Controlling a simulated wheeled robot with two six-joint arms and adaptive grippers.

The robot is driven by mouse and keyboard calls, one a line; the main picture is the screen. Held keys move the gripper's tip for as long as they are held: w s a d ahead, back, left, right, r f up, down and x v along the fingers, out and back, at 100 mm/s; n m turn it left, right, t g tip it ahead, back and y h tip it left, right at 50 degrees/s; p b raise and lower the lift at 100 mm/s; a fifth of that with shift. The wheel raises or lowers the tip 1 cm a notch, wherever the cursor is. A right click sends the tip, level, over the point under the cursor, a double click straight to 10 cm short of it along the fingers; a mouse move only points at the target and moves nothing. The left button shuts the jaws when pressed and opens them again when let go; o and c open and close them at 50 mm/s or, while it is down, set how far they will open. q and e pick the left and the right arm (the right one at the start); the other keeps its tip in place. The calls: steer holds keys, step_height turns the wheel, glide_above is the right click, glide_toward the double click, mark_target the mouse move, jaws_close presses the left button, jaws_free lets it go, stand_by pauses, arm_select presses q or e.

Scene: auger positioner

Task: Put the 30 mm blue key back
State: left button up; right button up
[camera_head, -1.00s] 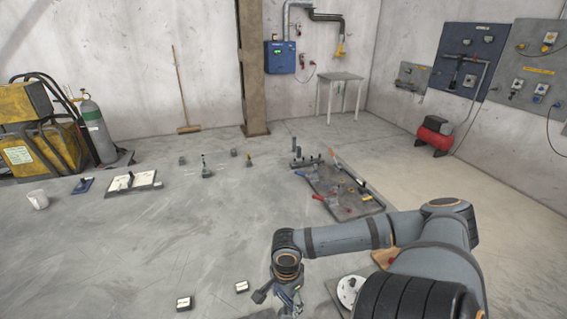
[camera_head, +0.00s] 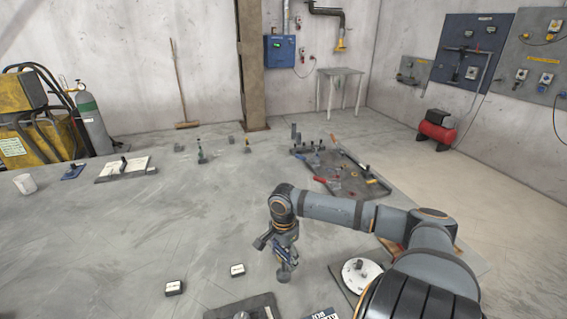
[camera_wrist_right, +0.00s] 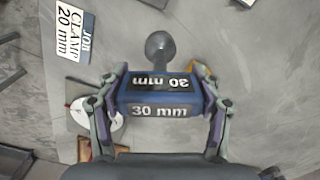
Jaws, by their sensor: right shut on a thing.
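My right gripper (camera_head: 285,262) hangs pointing down above the floor-grey surface at the lower middle of the head view. In the right wrist view its two fingers (camera_wrist_right: 162,90) are shut on the sides of the blue key (camera_wrist_right: 160,97). The key has a blue block with two "30 mm" labels and a grey round-ended stem (camera_wrist_right: 159,48) pointing away from the wrist. In the head view the key is small and mostly hidden by the fingers. My left gripper is not in view.
A dark tray of tools (camera_head: 345,181) lies beyond my right arm. A white round disc (camera_head: 361,273) is right of the gripper. Two small labelled blocks (camera_head: 175,288) (camera_head: 237,270) lie left. A sign reads "JOB CLAMP 20 mm" (camera_wrist_right: 75,30). A dark plate (camera_head: 222,312) shows at the bottom edge.

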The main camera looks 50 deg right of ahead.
mark_target(284, 261)
steer(key=shift+w+d+f, duration=0.35)
steer(key=shift+d+f, duration=0.05)
steer(key=shift+f, duration=0.05)
steer(key=shift+w+d+f+b, duration=0.1)
steer(key=shift+f+b, duration=0.2)
steer(key=shift+f, duration=1.4)
steer(key=o, duration=1.7)
steer(key=shift+f, duration=0.1)
steer(key=shift+c, duration=0.2)
step_height(284, 261, up, 12)
steer(key=p, duration=0.3)
